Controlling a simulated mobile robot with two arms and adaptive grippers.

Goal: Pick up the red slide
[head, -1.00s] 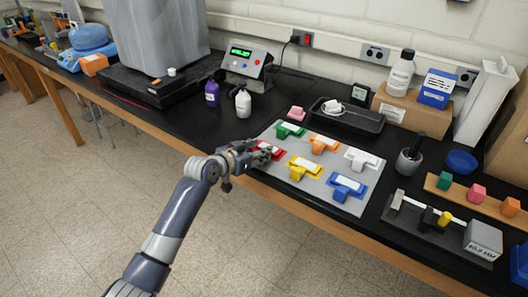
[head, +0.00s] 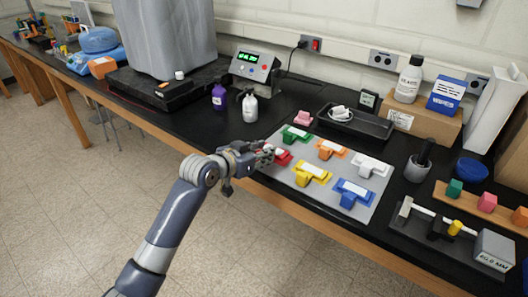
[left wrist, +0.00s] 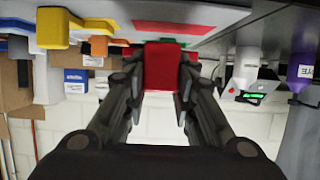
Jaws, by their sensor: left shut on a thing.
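The red slide (head: 284,159) is at the left end of the grey mat (head: 322,194), partly hidden by my left gripper (head: 266,155). In the left wrist view, the red slide (left wrist: 161,68) is between the two fingers of my left gripper (left wrist: 160,88), which are shut on it. A flat red patch (left wrist: 175,27) shows on the mat surface beside it. I cannot tell how far the slide is from the mat. My right gripper is not in view.
Green (head: 296,135), orange (head: 330,149), yellow (head: 312,173), white (head: 369,166) and blue (head: 352,193) pieces lie on the mat close by. A black tray (head: 355,123) is behind. A white bottle (head: 250,106) and a purple bottle (head: 219,97) stand to the left.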

